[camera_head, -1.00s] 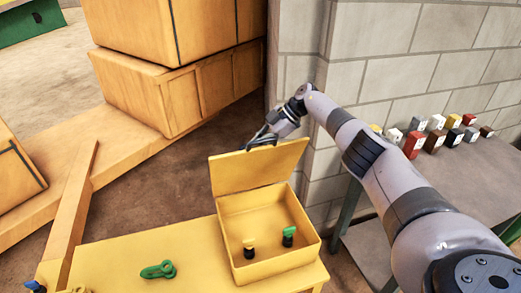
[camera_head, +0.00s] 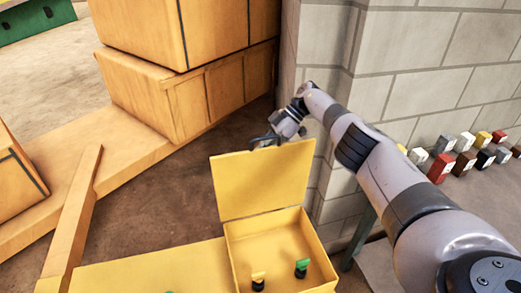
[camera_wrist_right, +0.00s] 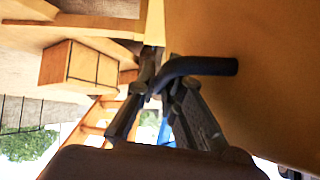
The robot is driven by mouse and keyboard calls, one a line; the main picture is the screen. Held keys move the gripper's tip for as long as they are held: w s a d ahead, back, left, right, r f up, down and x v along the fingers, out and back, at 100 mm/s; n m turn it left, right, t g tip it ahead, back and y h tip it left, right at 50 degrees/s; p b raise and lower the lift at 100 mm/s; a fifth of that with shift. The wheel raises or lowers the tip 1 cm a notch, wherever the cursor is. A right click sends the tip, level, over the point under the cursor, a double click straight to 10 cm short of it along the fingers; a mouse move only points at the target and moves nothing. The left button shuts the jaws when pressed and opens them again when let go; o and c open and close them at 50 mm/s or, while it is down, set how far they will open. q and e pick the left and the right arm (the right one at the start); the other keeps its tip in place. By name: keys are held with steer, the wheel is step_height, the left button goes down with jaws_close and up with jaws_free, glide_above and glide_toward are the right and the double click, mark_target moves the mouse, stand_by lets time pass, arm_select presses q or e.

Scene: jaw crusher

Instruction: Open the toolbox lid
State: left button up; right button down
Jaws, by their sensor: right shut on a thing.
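The yellow toolbox (camera_head: 328,262) stands on a yellow table with its lid (camera_head: 262,185) raised along the back edge, its inner face toward me. Its front is cut off by the picture's lower edge. My right gripper (camera_head: 264,141) is at the top of the lid, partly hidden behind it. In the right wrist view my gripper (camera_wrist_right: 165,88) is shut on a dark bent handle (camera_wrist_right: 205,66), beside the lid's outer face (camera_wrist_right: 245,40). My left gripper is not in view.
Inside the box stand a yellow-topped piece (camera_head: 258,281) and a green-topped piece (camera_head: 302,268). A grey block wall (camera_head: 410,75) rises behind my right arm. Large yellow crates (camera_head: 190,95) stand at the back left. Several small coloured blocks (camera_head: 441,167) line the right bench.

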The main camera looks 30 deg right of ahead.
steer(key=c, duration=1.7)
jaws_free()
steer(key=shift+w+f, duration=0.1)
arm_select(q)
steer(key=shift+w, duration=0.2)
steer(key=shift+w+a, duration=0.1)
arm_select(e)
step_height(320, 180, up, 10)
steer(key=shift+r, duration=0.1)
